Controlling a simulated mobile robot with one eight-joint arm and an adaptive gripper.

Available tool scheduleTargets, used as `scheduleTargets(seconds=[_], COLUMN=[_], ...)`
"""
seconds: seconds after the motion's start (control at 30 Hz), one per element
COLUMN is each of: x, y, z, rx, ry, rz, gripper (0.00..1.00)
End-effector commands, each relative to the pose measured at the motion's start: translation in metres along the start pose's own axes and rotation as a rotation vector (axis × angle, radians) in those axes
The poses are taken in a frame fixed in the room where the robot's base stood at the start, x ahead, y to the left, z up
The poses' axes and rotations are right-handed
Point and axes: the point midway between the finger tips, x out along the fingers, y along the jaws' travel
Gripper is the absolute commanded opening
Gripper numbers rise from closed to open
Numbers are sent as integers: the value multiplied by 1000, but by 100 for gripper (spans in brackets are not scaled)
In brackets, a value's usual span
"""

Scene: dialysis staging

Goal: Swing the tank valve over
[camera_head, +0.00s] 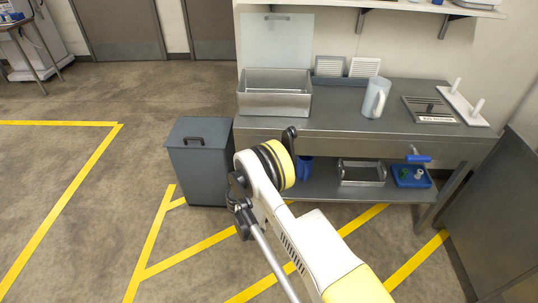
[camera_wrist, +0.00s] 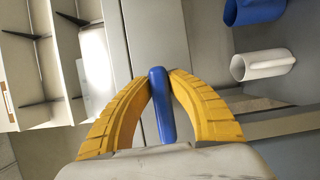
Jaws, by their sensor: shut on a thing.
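In the wrist view, my gripper (camera_wrist: 160,80) has its two yellow fingers closed around a blue lever (camera_wrist: 162,105), one finger on each side. A grey panel lies behind the lever; its mount is not clear.
The steel bench (camera_head: 340,122) carries a lidded metal box (camera_head: 273,103), a pale jug (camera_head: 375,98) and a white peg stand (camera_head: 463,107). A metal tray (camera_head: 361,173) and blue tray (camera_head: 411,183) sit on the lower shelf. A grey bin (camera_head: 198,170) stands left. Yellow-taped floor is open.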

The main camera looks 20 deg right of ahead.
Motion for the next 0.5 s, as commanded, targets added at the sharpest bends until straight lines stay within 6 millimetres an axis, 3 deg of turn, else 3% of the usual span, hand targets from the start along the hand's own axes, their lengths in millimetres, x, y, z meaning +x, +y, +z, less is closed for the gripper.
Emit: scheduleTargets(seconds=[0.33, 0.37, 0.4, 0.5], x=[0, 0, 0, 0], y=[1, 1, 1, 1], z=[-1, -1, -1, 0], rx=[-3, -3, -2, -2], ry=[2, 2, 2, 1], rz=[2, 2, 2, 2], gripper=[0, 30, 42, 43])
